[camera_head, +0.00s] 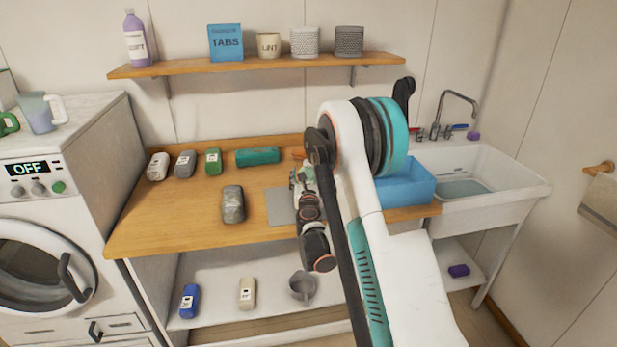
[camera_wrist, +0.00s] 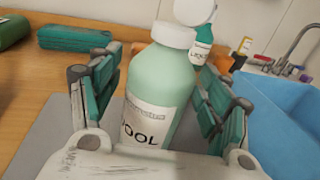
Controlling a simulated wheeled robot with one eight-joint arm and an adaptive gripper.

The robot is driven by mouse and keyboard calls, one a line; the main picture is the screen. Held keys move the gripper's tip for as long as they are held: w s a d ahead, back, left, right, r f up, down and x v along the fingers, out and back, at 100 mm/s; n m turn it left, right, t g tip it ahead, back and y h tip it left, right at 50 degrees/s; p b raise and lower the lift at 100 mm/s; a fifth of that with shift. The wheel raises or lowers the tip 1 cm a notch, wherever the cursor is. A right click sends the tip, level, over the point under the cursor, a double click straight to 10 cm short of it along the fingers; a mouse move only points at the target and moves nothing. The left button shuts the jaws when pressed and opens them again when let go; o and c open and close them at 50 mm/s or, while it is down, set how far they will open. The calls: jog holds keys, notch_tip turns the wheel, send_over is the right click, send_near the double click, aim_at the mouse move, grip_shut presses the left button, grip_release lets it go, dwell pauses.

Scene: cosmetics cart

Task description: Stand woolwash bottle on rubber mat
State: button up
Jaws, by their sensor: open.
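The woolwash bottle (camera_wrist: 155,95) is pale green with a white cap and a label of which "OOL" is readable. It looks upright, between the two teal fingers of my gripper (camera_wrist: 160,88), which is open with a gap beside the bottle. The grey rubber mat (camera_wrist: 45,140) spreads around the bottle in the wrist view; my gripper hides the bottle's base, so its contact with the mat is not visible. In the head view the mat (camera_head: 279,207) lies on the wooden counter, and my arm hides most of the bottle.
A teal bottle with a white cap (camera_wrist: 203,45) stands close behind. The blue basin (camera_wrist: 285,110) is on the right; the sink (camera_head: 490,185) lies beyond it.

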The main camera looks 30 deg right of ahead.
jog(key=b+v, duration=0.4)
jog(key=v, duration=0.8)
jog(key=s+a+r+m+g+y, duration=0.1)
jog(key=s+a+r+m+g, duration=0.1)
jog(key=s+r+m, duration=0.55)
jog(key=s+a+r+m+g, duration=0.1)
jog(key=s+r+m+g, duration=0.2)
jog(key=m, duration=0.7)
jog(key=s+a+f+m+g+y, duration=0.2)
jog(key=s+a+m, duration=0.4)
jog(key=s, duration=0.5)
jog(key=s+a+f+m+g+y, duration=0.2)
jog(key=s+a+m+y, duration=0.3)
jog(key=s, duration=0.6)
jog(key=a+m, duration=0.2)
jog(key=a, duration=0.1)
jog(key=shift+s+a, duration=0.3)
